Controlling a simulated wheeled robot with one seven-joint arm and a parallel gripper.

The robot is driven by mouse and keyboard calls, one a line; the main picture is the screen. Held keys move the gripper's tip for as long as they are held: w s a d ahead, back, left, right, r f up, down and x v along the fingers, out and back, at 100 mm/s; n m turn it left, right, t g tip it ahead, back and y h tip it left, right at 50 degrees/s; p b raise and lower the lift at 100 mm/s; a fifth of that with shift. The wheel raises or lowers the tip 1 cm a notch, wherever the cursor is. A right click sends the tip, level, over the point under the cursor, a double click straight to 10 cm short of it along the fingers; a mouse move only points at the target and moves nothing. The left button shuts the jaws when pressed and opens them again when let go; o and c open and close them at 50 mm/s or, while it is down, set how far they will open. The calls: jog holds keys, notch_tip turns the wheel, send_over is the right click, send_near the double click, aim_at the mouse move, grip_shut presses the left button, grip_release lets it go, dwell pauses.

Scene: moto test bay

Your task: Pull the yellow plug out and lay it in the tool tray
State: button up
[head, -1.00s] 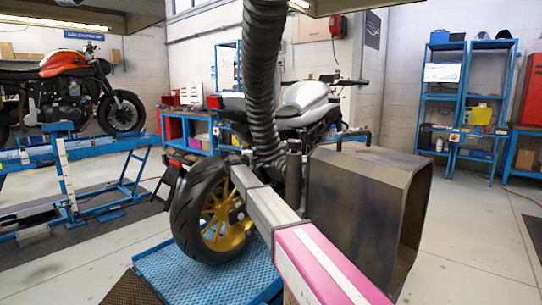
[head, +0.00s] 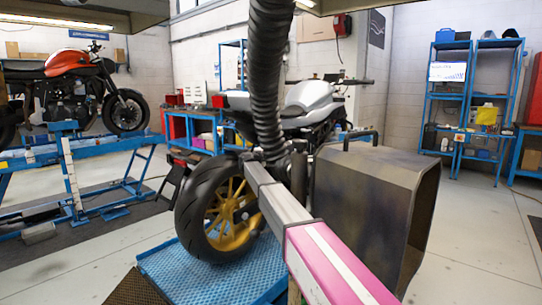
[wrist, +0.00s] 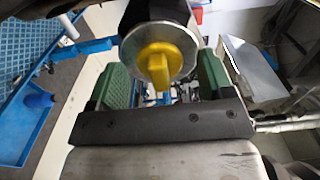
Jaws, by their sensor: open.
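The yellow plug (wrist: 157,60) shows in the wrist view as a yellow grip on a round silver rim, with a dark body behind it. My gripper (wrist: 158,80) has two green fingers, spread wide. The plug's grip appears in the gap between them, with space on both sides; I cannot tell how deep it lies. The jaws hold nothing. In the head view I cannot make out the plug or the gripper. A blue tray-like thing (wrist: 12,145) lies at the left of the wrist view; I cannot tell whether it is the tool tray.
A silver motorcycle (head: 312,95) stands behind my arm, with its rear wheel (head: 222,212) above a blue ribbed platform (head: 195,272). A black hose (head: 266,70) hangs down beside it. A large grey hood (head: 365,195) stands at the right. The floor further right is clear.

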dwell(0.8)
jog(key=c, duration=1.2)
jog(key=shift+c, duration=0.2)
jog(key=shift+s, duration=0.15)
jog(key=shift+v, duration=2.9)
